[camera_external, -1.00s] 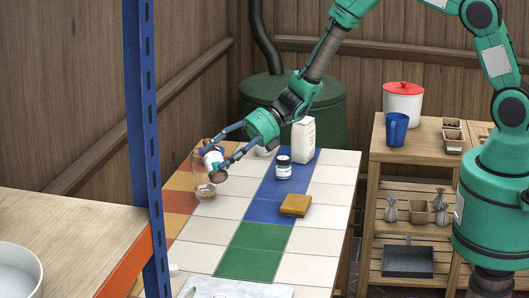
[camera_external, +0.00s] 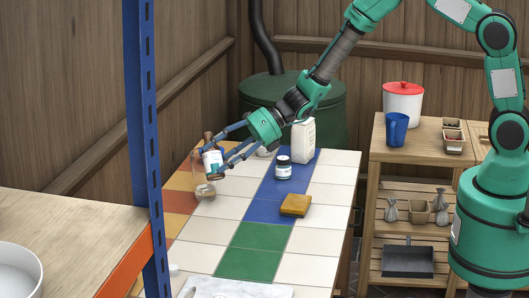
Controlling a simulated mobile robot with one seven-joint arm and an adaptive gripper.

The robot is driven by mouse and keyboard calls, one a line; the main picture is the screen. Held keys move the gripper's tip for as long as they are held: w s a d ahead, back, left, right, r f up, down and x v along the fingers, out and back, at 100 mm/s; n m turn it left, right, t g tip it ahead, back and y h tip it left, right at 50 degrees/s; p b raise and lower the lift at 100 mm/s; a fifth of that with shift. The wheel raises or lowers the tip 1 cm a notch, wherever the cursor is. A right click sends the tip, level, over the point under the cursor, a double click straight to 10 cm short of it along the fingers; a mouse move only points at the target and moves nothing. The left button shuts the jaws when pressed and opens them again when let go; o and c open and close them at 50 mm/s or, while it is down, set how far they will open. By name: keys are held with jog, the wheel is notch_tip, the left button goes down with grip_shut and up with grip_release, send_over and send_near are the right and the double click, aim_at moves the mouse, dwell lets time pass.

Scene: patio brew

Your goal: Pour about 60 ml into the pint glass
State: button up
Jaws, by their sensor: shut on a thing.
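My gripper (camera_external: 213,160) is over the far left part of the tiled table, its two fingers shut on a small bottle. The bottle (camera_external: 212,158) has a white label and a brownish neck that points up; it looks nearly upright. The clear pint glass (camera_external: 204,190) stands on the table just below and slightly left of the bottle. A little brownish content shows low in the glass. The glass's upper part overlaps the bottle and fingers in this view, so the gap between them cannot be told.
A white-labelled jar (camera_external: 283,168), a pale carton-like container (camera_external: 303,139) and a yellow-brown sponge (camera_external: 295,205) stand right of the gripper. A marble board (camera_external: 236,289) lies at the near edge. A blue shelf post (camera_external: 146,150) is at left. The green tiles are clear.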

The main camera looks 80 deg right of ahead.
jog(key=shift+a+f+b, duration=0.1)
jog(key=shift+f+b, duration=0.6)
jog(key=shift+b, duration=0.15)
jog(key=shift+n+t+h, duration=0.5)
jog(key=shift+n+h, duration=0.1)
jog(key=shift+n, duration=0.3)
jog(key=shift+s+a+f, duration=0.15)
jog(key=shift+a+f, duration=0.05)
jog(key=shift+f, duration=1.15)
jog(key=shift+s+a+f, duration=0.1)
jog(key=shift+a+f, duration=0.1)
jog(key=shift+f, duration=1.1)
jog(key=shift+s+a+f+n+t+h, duration=0.1)
jog(key=shift+a+f+n+t+h, duration=0.15)
jog(key=shift+f+n+t+h, duration=0.25)
jog(key=shift+a+f+n+t+h, duration=0.1)
jog(key=shift+f+n+t+h, duration=0.2)
jog(key=shift+n, duration=0.4)
jog(key=shift+s, duration=0.1)
